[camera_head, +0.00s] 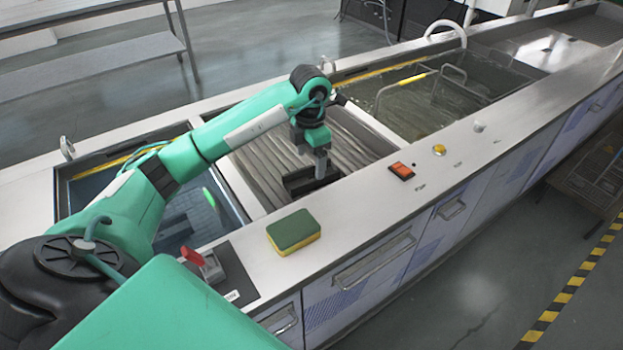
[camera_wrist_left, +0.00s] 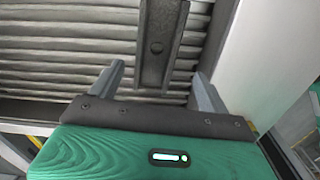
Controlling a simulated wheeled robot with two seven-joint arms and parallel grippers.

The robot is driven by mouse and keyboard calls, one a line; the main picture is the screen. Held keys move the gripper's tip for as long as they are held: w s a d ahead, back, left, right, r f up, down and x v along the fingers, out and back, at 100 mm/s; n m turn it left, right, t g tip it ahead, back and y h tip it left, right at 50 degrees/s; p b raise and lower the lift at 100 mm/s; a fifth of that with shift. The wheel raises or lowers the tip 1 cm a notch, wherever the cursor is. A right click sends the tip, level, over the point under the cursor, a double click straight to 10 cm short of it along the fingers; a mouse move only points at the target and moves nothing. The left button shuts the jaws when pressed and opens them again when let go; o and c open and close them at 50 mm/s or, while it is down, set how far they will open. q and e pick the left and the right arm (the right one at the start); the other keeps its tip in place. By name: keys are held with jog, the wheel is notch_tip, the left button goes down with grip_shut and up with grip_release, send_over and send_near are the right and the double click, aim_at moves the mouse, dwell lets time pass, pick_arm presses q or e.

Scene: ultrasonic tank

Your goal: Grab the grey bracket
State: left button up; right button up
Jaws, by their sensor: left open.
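The grey bracket (camera_wrist_left: 158,45) is a dark channel-shaped piece with a round hole, lying on the ribbed floor of the middle tank. In the head view the dark bracket (camera_head: 298,183) shows beside my left gripper, near the front wall of that tank. My left gripper (camera_head: 321,167) points down into the tank from above. In the left wrist view its two fingers (camera_wrist_left: 158,78) are apart, with the bracket's near end between their lines. I cannot tell whether they touch it. My right gripper is in neither view.
The front rim (camera_head: 345,228) carries a green and yellow sponge (camera_head: 293,232), an orange switch (camera_head: 401,171) and a yellow button (camera_head: 439,150). A liquid-filled tank (camera_head: 400,110) with a wire basket lies to the right. Another tank (camera_head: 215,228) is at left.

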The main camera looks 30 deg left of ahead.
aim_at(312, 172)
pick_arm(q)
notch_tip(312, 172, down, 2)
jog(key=shift+w, duration=0.1)
jog(key=f, duration=0.4)
jog(key=shift+w+a+f+p, duration=0.15)
jog(key=shift+w+p, duration=0.15)
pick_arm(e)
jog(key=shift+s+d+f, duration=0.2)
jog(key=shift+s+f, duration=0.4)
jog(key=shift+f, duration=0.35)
pick_arm(q)
jog(key=shift+c, duration=0.2)
jog(key=c, duration=1.3)
